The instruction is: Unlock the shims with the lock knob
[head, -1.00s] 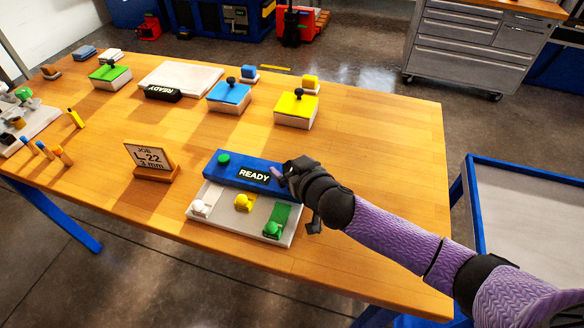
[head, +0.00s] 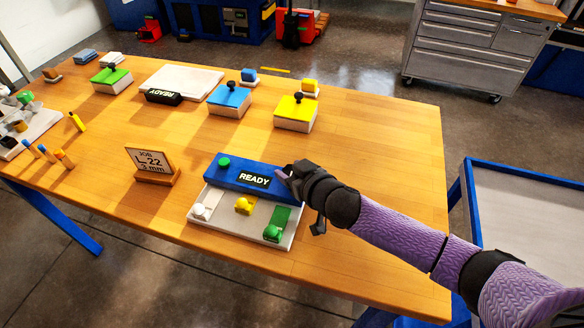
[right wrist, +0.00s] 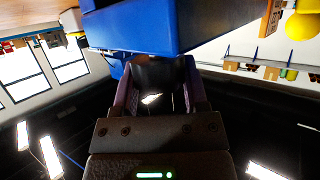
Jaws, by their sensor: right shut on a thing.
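The blue block (head: 232,176) bears a READY label and a green button-like top piece (head: 224,162), and sits along the back of a pale base (head: 222,222). My right gripper (head: 284,174) is at the right end of the blue block. In the right wrist view its purple fingers close around a dark round piece (right wrist: 155,73), apparently the lock knob, beside the blue block (right wrist: 150,25). The hand hides this knob in the head view. My left gripper is not in view.
A job sign (head: 152,162) stands left of the fixture. Behind are green (head: 111,80), blue (head: 230,99) and yellow (head: 295,112) lidded boxes and a pale plate (head: 181,83). Coloured pegs stand at the left. The table's right side is clear.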

